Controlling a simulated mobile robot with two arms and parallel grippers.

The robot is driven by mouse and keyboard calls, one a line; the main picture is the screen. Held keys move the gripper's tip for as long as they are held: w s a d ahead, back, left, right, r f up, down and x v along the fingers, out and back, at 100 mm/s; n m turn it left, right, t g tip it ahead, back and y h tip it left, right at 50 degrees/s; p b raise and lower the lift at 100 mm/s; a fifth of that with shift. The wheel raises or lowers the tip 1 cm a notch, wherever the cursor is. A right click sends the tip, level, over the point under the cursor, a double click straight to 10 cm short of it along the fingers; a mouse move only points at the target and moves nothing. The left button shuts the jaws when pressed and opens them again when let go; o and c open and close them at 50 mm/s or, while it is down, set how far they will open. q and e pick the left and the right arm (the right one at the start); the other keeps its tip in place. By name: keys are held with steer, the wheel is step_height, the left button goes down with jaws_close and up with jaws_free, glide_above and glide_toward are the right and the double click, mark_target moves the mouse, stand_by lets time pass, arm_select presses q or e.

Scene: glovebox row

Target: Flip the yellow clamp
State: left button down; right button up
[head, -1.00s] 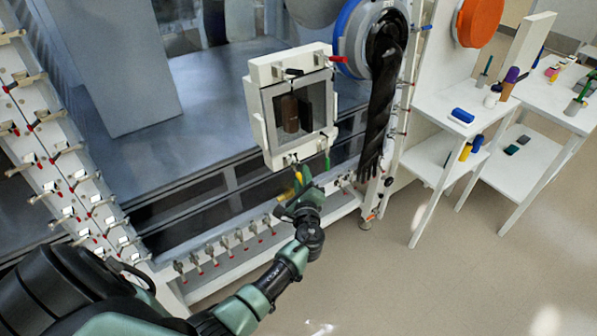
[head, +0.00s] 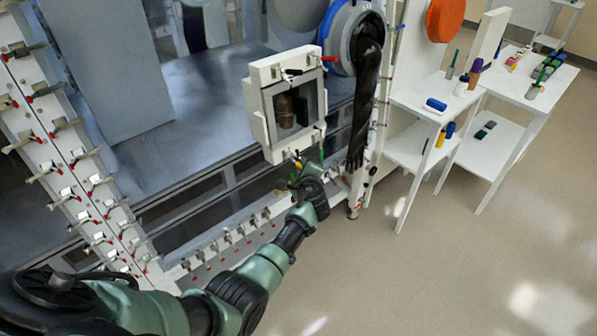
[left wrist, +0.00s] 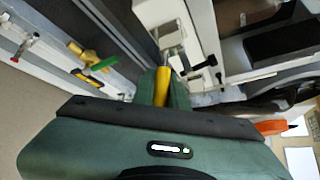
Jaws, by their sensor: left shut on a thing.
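The yellow clamp (head: 298,166) is at the lower edge of a small white-framed window box (head: 252,110) on the glovebox front. Only a small bit of its yellow handle shows in the head view. In the left wrist view the yellow handle (left wrist: 162,86) stands between the green fingers, with its metal end toward the white frame. My left gripper (head: 306,178) is shut on this handle, just below the box; its fingers also show in the left wrist view (left wrist: 163,92). The fingers hide part of the handle. My right gripper is not in view.
A green-handled clamp (head: 321,153) is close to the right of my gripper. A red-handled clamp (head: 329,59) is at the box's upper right. A black glove (head: 366,110) hangs from a blue-ringed port. White tables (head: 415,100) stand right; the floor between is clear.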

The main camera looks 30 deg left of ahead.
arm_select(q)
steer(key=c, duration=1.4)
jaws_free()
steer(key=shift+c, duration=0.2)
steer(key=v, duration=0.7)
steer(key=shift+s+d+r, duration=0.2)
steer(key=shift+s, duration=0.1)
